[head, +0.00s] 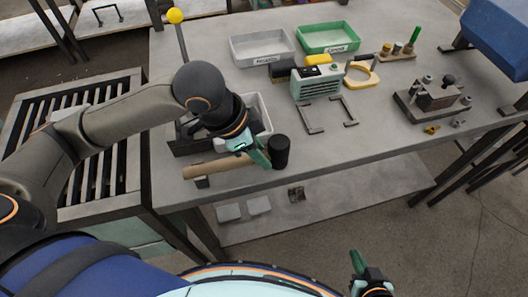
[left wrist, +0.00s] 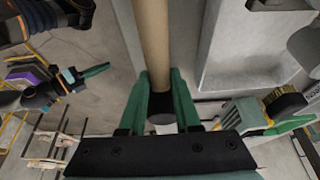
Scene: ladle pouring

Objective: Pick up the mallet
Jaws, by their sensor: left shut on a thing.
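The mallet has a tan handle (head: 207,167) and a black cylindrical head (head: 280,152). It lies across near the table's front left edge in the head view. My left gripper (head: 260,157) is shut on the handle close to the head. In the left wrist view the handle (left wrist: 152,40) runs down between the green fingers of this gripper (left wrist: 160,88). Whether the mallet rests on its support or is slightly raised cannot be told. My right gripper (head: 358,268) is low in the head view, away from the table; its finger gap is unclear.
A white bin (head: 262,112) is just behind my left gripper. Grey (head: 262,46) and green (head: 328,37) trays stand at the back. A block fixture (head: 434,98) is at right. The front middle table is clear.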

